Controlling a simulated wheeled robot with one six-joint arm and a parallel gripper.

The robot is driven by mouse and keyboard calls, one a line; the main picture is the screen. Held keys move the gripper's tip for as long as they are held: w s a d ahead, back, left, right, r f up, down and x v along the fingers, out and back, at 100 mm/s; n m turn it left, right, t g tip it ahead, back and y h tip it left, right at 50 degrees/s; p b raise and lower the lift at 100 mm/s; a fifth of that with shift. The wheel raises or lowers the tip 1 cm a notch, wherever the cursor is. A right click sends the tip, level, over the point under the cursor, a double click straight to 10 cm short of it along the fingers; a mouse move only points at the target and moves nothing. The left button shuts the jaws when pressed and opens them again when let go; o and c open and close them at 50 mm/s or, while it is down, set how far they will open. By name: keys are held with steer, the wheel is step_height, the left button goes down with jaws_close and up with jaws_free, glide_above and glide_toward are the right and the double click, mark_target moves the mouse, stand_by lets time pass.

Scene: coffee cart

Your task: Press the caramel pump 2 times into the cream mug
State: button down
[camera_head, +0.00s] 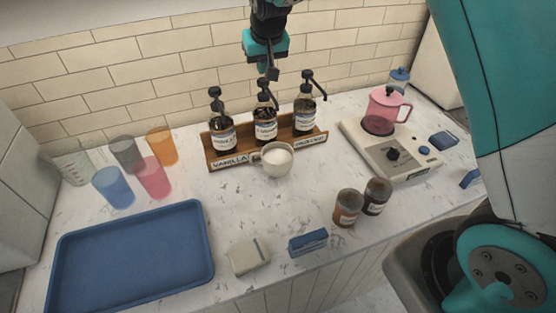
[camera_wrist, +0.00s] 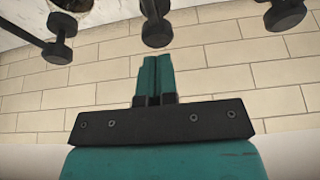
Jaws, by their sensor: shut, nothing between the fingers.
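Three dark pump bottles stand in a wooden rack (camera_head: 218,160) against the tiled wall. The middle bottle (camera_head: 265,132) stands behind the cream mug (camera_head: 277,160), which hides most of its rack label, so I cannot read it. The mug stands upright on the counter, close in front of the rack, under the middle spout. My gripper (camera_head: 263,68) is shut and empty, above the middle bottle's black pump head (camera_head: 262,84). In the wrist view my teal fingertips (camera_wrist: 155,60) are together, close to the middle pump head (camera_wrist: 156,35); I cannot tell whether they touch.
The vanilla bottle (camera_head: 221,132) and hazelnut bottle (camera_head: 304,117) flank the middle one, their pump heads close by. A pink pot (camera_head: 386,108) on a scale stands right. Several cups stand left, behind a blue tray (camera_head: 70,250). Two brown jars (camera_head: 347,208) stand front right.

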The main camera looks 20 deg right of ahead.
mark_target(263, 79)
steer(key=shift+f, duration=0.15)
steer(key=shift+f+b, duration=1.05)
steer(key=shift+f, duration=0.4)
steer(key=shift+s, duration=0.1)
steer(key=shift+r+p, duration=1.1)
steer(key=shift+r, duration=0.5)
step_height(263, 79, up, 6)
steer(key=p, duration=0.4)
